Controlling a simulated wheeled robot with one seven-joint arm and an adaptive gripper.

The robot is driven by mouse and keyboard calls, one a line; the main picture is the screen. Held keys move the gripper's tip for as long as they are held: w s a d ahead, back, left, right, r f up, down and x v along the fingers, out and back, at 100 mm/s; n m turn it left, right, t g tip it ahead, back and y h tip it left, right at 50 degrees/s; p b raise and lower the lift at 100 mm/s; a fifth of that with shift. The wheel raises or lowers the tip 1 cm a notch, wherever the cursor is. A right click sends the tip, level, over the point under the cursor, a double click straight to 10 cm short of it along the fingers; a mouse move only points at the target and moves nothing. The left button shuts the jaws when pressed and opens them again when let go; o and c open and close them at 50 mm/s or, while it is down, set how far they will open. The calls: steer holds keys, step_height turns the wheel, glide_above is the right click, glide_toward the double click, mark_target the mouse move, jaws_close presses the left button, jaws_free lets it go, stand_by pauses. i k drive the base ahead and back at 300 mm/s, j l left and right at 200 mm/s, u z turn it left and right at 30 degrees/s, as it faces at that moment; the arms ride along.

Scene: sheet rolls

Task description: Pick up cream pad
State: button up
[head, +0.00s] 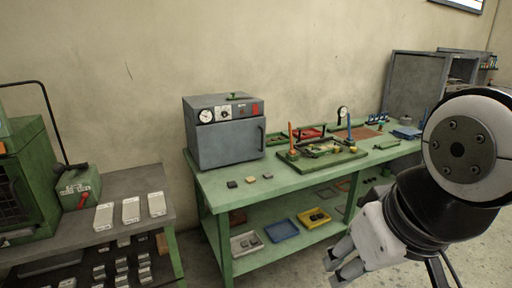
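Three small pads lie in a row near the front left of the green table, in front of the grey oven. The cream pad (267,176) appears to be the right one. A pale greyish pad (250,180) lies beside it, and a dark pad (232,184) lies at the left of the row. The pads are small here, so their exact shades are hard to tell. My gripper (336,267) is at the lower right, in front of the table and well away from the pads. Its two fingers are apart with nothing between them.
The grey oven (226,145) stands behind the pads. A green tray (322,157) with upright rods is to their right. The green table (290,183) has a lower shelf with trays. A darker bench (90,235) holds white blocks at left.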

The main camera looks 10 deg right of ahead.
mark_target(251, 180)
steer(key=i+j+z, duration=0.15)
steer(key=i, duration=0.35)
steer(key=i+j+z, duration=0.15)
steer(key=i, duration=0.3)
steer(key=i+j+z, duration=0.2)
steer(key=i, duration=0.3)
steer(key=i+j+z, duration=0.15)
steer(key=i, duration=0.3)
steer(key=j, duration=0.1)
